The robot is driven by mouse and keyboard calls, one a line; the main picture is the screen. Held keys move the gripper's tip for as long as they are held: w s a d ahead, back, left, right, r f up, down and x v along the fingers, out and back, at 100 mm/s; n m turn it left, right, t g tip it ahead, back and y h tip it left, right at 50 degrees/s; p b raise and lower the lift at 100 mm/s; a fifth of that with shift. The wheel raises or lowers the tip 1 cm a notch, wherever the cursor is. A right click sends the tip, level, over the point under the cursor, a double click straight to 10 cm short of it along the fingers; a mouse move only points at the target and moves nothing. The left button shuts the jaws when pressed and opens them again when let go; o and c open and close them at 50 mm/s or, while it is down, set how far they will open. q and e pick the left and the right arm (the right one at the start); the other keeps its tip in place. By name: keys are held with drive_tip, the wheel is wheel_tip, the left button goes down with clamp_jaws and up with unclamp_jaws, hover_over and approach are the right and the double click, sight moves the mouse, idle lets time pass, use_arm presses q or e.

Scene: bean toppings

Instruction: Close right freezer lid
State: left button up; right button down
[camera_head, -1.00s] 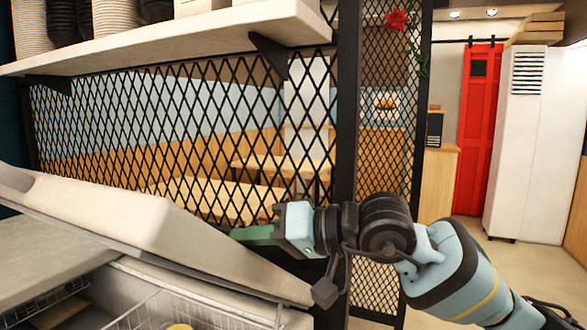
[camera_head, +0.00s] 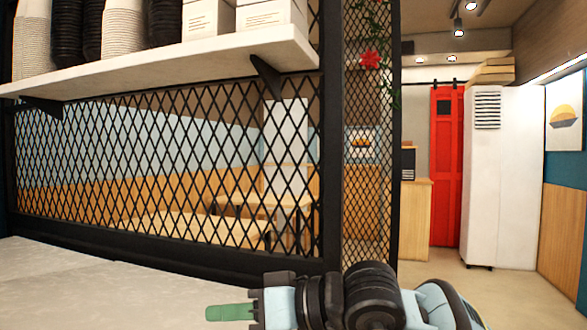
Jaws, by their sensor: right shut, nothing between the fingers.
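A pale, flat freezer top surface (camera_head: 80,285) fills the lower left of the head view. It looks level, and a faint seam may run across it. I cannot tell for certain where the right lid ends, as its front edge and the freezer's inside are below the picture. My right gripper (camera_head: 230,312) comes in from the lower right, with its green fingers shut, pointing left over or beside the right end of this surface. Nothing shows between the fingers. I cannot tell whether they touch the surface. My left gripper is not in view.
A black mesh partition (camera_head: 140,170) stands behind the freezer. Above it a white shelf (camera_head: 200,72) holds stacked cups and white boxes. Open floor (camera_head: 520,300) lies at the right, before a white cabinet (camera_head: 503,180) and a red door (camera_head: 446,165).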

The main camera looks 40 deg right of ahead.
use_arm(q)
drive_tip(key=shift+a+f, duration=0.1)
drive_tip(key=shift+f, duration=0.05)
use_arm(e)
drive_tip(key=shift+f, duration=0.2)
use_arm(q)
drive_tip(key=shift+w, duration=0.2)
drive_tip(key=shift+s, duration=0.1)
use_arm(e)
drive_tip(key=shift+r, duration=0.1)
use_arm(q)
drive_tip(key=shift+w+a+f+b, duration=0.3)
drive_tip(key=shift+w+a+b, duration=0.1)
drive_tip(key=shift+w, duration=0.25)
use_arm(e)
drive_tip(key=s+d+r, duration=0.5)
drive_tip(key=s+r, duration=0.1)
drive_tip(key=s, duration=0.2)
drive_tip(key=shift+r, duration=0.15)
drive_tip(key=shift+s+d, duration=0.1)
drive_tip(key=shift+d, duration=0.05)
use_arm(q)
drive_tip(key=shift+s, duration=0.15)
